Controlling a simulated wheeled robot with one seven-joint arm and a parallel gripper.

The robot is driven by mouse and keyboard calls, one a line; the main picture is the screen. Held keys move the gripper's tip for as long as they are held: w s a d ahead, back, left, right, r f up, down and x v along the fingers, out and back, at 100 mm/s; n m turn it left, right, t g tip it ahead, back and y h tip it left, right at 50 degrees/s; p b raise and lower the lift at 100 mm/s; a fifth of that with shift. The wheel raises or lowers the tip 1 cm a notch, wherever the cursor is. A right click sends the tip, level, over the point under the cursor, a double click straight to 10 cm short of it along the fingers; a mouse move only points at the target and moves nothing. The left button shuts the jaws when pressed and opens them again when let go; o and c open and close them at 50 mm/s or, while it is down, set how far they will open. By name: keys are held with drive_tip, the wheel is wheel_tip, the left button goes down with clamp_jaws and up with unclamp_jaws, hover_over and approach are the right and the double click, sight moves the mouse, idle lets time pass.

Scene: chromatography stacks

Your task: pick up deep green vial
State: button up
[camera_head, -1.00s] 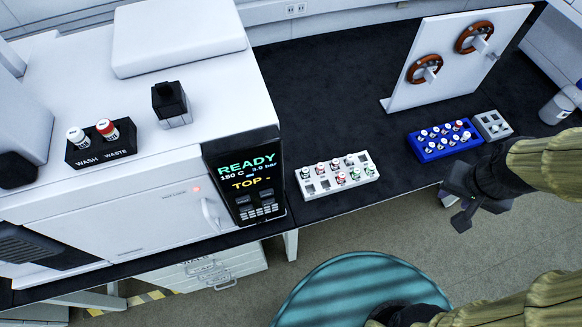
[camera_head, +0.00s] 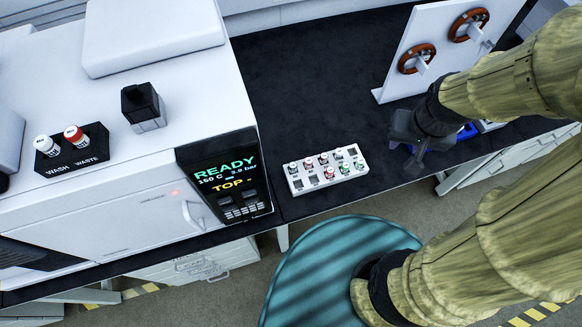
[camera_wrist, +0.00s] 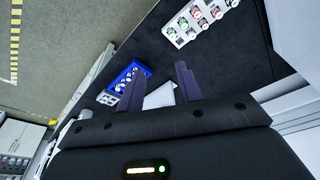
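A white rack (camera_head: 297,188) on the black bench holds several small vials with red, green and pale caps. Green-capped vials (camera_head: 344,168) stand in its front row; they are too small for me to tell which is deep green. The rack (camera_wrist: 168,34) also shows at the top of the wrist view, ahead of my fingers. My gripper (camera_head: 404,155) is over the bench to the right of the white rack, apart from it. In the wrist view my gripper (camera_wrist: 157,68) has its two fingers spread with nothing between them.
A blue vial rack (camera_wrist: 140,69) and a grey rack (camera_wrist: 106,98) stand on the bench, partly hidden by my arm in the head view. A white panel with red-brown rings (camera_head: 400,85) stands behind. The white instrument (camera_head: 110,215) is left.

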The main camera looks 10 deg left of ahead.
drive_tip(key=n+g+b, duration=0.3)
drive_tip(key=n+b, duration=0.5)
drive_tip(key=b, duration=0.3)
hover_over(294, 165)
wheel_tip(294, 165, down, 18)
drive_tip(key=shift+f, duration=0.15)
wheel_tip(294, 165, down, 12)
drive_tip(key=shift+f+p, duration=0.15)
drive_tip(key=shift+p, duration=0.95)
